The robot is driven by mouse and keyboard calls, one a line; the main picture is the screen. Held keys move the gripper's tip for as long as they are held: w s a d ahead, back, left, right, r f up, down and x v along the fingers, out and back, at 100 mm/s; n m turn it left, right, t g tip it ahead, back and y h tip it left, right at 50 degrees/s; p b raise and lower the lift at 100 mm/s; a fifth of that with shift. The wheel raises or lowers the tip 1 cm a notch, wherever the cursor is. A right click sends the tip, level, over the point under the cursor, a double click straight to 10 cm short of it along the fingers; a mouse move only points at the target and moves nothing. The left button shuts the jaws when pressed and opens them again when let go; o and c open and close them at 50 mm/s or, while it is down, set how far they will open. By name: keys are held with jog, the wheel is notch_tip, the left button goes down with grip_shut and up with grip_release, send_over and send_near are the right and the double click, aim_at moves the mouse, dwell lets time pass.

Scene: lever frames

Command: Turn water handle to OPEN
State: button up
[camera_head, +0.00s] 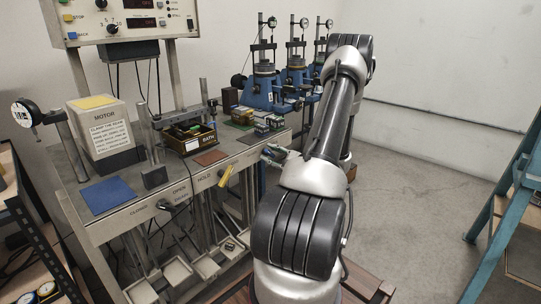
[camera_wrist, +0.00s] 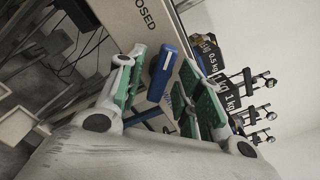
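A blue handle (camera_wrist: 164,72) shows in the wrist view on the pale bench front. My gripper (camera_wrist: 168,85) is open, with green-padded fingers on either side of the handle. Gaps show between the handle and both fingers. In the head view my gripper (camera_head: 274,154) is small at the bench's right front edge, and I cannot make out the blue handle there.
A yellow handle (camera_head: 226,176) and a dark lever (camera_head: 166,205) stick out of the bench front, left of my gripper. Weights (camera_wrist: 228,80) stand on the bench. Blue test stands (camera_head: 263,90) stand behind. A blue ladder-like frame (camera_head: 505,215) is at right. Floor between is clear.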

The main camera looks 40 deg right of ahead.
jog(key=shift+w, duration=0.4)
grip_shut()
